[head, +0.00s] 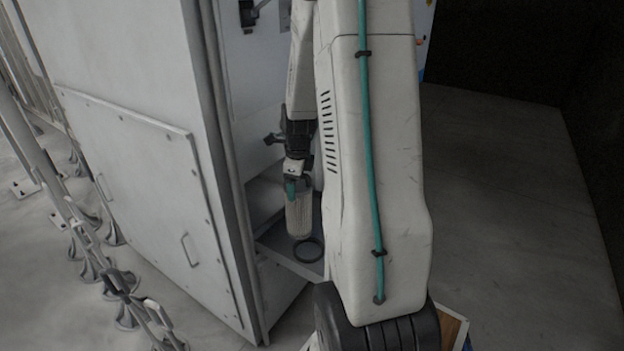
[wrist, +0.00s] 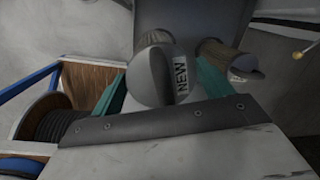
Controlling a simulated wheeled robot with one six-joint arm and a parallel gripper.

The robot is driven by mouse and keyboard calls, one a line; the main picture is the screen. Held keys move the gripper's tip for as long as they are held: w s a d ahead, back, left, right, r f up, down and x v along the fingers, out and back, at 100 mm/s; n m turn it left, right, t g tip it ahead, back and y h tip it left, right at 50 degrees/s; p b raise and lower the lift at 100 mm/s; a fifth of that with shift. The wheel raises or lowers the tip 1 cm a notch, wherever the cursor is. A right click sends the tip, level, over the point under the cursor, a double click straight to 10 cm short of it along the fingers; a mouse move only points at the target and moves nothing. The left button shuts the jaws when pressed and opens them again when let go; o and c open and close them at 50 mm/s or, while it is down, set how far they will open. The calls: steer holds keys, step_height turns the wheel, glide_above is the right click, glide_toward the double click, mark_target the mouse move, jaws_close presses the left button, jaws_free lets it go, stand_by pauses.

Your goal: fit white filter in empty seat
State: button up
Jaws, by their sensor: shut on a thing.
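My gripper (head: 292,186) is shut on a white pleated filter (head: 299,215) and holds it roughly upright inside the open cabinet. In the wrist view the filter's grey round end (wrist: 150,78) shows between the teal fingers, with a "NEW" label on it. A dark ring (head: 308,250), which looks like a seat, lies at the cabinet bottom just below and slightly right of the filter's lower end. I cannot tell whether filter and ring touch.
The cabinet's grey side wall (head: 140,150) stands close on the left of my arm. A chain barrier (head: 110,275) runs along the left. In the wrist view a wooden crate (wrist: 92,78) with a cable reel (wrist: 50,117) is at the left. The floor (head: 510,230) at right is clear.

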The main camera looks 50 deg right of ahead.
mark_target(305, 184)
steer(key=d+m, duration=0.2)
steer(key=s+d+f+m, duration=0.1)
steer(key=shift+d+f+m+g+h, duration=0.1)
steer(key=shift+d+m+g+h, duration=0.2)
steer(key=shift+m, duration=0.1)
steer(key=shift+f, duration=2.35)
steer(key=shift+w+a, duration=0.1)
steer(key=shift+a, duration=0.1)
steer(key=shift+f, duration=0.1)
steer(key=shift+f, duration=2.7)
steer(key=o, duration=1.1)
steer(key=r, duration=0.5)
steer(key=s+a+r, duration=0.1)
steer(key=r, duration=0.1)
steer(key=shift+r, duration=0.35)
